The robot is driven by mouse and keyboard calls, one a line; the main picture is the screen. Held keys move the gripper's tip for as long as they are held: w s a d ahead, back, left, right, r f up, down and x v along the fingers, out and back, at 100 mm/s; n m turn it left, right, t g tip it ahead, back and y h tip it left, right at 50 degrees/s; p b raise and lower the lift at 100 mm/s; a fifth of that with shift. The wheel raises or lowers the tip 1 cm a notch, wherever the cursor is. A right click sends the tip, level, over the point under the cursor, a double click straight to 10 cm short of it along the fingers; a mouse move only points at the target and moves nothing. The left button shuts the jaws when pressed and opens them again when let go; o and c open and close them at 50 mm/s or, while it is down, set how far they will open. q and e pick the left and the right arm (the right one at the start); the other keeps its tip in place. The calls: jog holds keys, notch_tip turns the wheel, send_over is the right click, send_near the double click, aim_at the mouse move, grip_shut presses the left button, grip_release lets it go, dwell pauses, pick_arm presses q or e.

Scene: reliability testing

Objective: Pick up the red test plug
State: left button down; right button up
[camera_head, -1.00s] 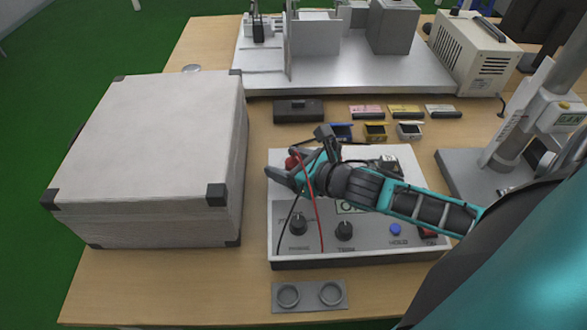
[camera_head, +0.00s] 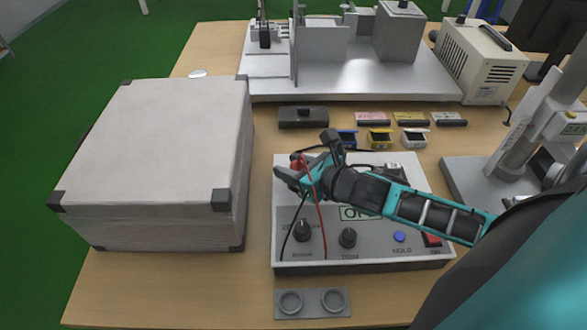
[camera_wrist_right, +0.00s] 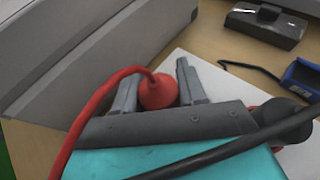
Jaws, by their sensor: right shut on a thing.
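The red test plug (camera_wrist_right: 158,92) sits between the two fingers of my right gripper (camera_wrist_right: 157,88) in the right wrist view, with its red cable curving off to the left. In the head view the red plug (camera_head: 297,163) shows at the tip of my right gripper (camera_head: 288,172), above the upper left of the white test box (camera_head: 375,240). The fingers are shut on the plug. Its lower end is hidden, so I cannot tell whether it touches the box. My left gripper is not in view.
A large pale case (camera_head: 150,150) stands close on the left. A grey plate with two rings (camera_head: 313,304) lies in front of the box. A black block (camera_head: 303,117) and small coloured boxes (camera_head: 379,139) lie behind. A metal rig (camera_head: 350,80) and beige unit (camera_head: 480,60) stand farther back.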

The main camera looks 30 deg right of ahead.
notch_tip(320, 180, up, 19)
jog(key=p, duration=0.3)
jog(key=s+a+f+m+h, duration=0.1)
jog(key=a+f+m+h, duration=0.1)
jog(key=a, duration=0.4)
notch_tip(320, 180, down, 2)
jog(key=shift+s+a+f+m+t+h, duration=0.3)
jog(key=shift+s+a+m+h, duration=0.1)
jog(key=shift+h, duration=0.2)
jog(key=shift+d, duration=0.1)
jog(key=w+d+r+n+y, duration=0.2)
jog(key=d+r+y, duration=0.1)
jog(key=d+r, duration=0.2)
jog(key=shift+d+n, duration=0.4)
jog(key=shift+d, duration=0.4)
